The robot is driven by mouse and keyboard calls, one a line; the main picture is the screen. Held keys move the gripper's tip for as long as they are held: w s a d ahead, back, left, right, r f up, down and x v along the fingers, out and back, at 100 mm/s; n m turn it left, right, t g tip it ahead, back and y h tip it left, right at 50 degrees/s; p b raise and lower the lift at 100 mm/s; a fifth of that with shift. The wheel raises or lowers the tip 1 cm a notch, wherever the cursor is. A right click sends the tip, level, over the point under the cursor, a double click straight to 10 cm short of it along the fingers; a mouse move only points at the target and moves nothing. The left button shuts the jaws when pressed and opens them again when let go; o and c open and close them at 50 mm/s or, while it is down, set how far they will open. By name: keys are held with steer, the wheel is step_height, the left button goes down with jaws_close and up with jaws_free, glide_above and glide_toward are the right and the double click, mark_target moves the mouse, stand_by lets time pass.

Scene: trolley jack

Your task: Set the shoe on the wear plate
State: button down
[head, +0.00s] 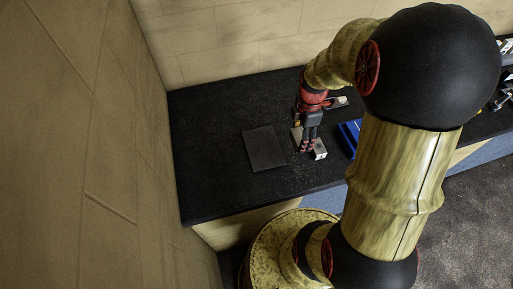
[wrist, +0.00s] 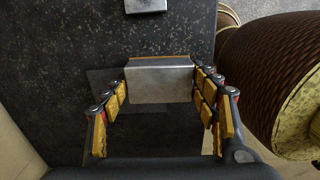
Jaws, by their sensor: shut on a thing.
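My gripper (head: 307,146) is above the dark bench, just right of the dark grey wear plate (head: 264,149) in the head view. It is shut on the shoe (head: 296,138), a steel block with an orange edge, partly hidden by the fingers there. In the wrist view the shoe (wrist: 160,80) sits between the two rows of yellow finger pads (wrist: 160,100). The wear plate (wrist: 101,80) shows behind and below it there, partly covered by the shoe and fingers. In the head view the shoe is beside the plate; its height above the bench is hard to tell.
A small steel block (head: 320,150) stands on the bench just right of my gripper; it also shows in the wrist view (wrist: 145,5). A blue object (head: 349,132) lies further right. A wall closes off the left side. The bench left of and behind the plate is clear.

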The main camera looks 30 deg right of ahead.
steer(key=shift+w+f, duration=0.2)
steer(key=shift+w, duration=0.15)
steer(key=w+a+f, duration=0.3)
steer(key=w+a, duration=0.2)
steer(key=w, duration=0.1)
glide_toward(263, 147)
steer(key=shift+s+d+f+p, duration=0.3)
steer(key=shift+s+d+f, duration=0.2)
steer(key=shift+d, duration=0.1)
steer(key=shift+w+a+f, duration=0.35)
steer(key=shift+w+f, duration=0.1)
steer(key=shift+f, duration=0.15)
steer(key=shift+w+a+f, duration=0.1)
steer(key=shift+f, duration=0.8)
steer(key=shift+w+a+f, duration=0.1)
steer(key=shift+f, duration=0.75)
steer(key=shift+f, duration=0.1)
steer(key=c, duration=0.6)
jaws_free()
steer(key=shift+s+f, duration=0.1)
steer(key=shift+s, duration=0.05)
